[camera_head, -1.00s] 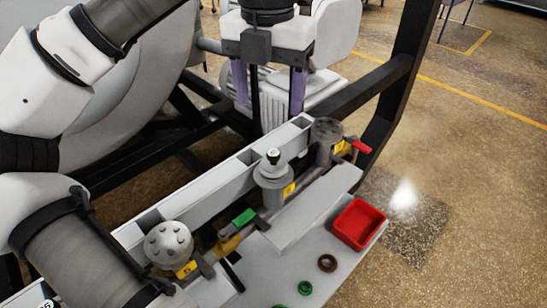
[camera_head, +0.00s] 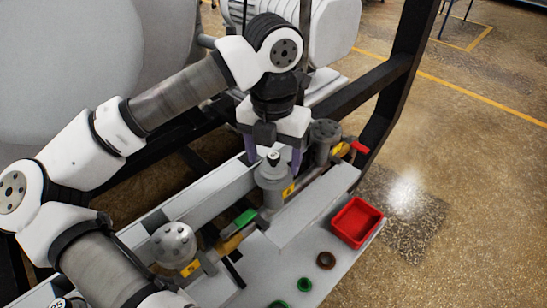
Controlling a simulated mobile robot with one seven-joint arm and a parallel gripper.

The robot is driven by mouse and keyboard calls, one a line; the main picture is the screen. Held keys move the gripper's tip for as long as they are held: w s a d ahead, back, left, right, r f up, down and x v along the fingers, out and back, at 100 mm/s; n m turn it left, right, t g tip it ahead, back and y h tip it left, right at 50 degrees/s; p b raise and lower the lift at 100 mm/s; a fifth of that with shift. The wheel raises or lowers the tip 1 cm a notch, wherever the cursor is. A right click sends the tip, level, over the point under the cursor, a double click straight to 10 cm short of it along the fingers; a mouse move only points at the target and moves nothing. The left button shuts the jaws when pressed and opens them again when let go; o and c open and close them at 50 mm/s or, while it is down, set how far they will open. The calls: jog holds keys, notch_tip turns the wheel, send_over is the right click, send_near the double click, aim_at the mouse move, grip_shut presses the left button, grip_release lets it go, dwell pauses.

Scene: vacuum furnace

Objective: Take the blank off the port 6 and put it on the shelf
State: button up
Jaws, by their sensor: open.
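Three grey ports with yellow labels stand in a row. The middle port (camera_head: 272,192) looks like port 6, though its label (camera_head: 289,190) is hard to read. A round grey cap with a black-topped knob (camera_head: 273,158), apparently the blank, sits on it upright. My gripper (camera_head: 272,164) points down with its purple fingers apart, close to the middle port and around or just behind the knob in the picture; I cannot tell the depth. It holds nothing visible. The light grey shelf (camera_head: 290,226) runs along the front of the ports.
A flanged port (camera_head: 174,244) stands at left, another (camera_head: 325,134) at right. A green lever (camera_head: 245,217) and a red lever (camera_head: 360,148) stick out between and beside them. A red tray (camera_head: 356,222), a brown ring (camera_head: 326,260) and green rings (camera_head: 304,285) lie on the shelf. A black frame post (camera_head: 400,75) rises at right.

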aim_at(274, 155)
jog(key=c, duration=1.2)
notch_tip(274, 155, up, 20)
jog(key=shift+b, duration=0.4)
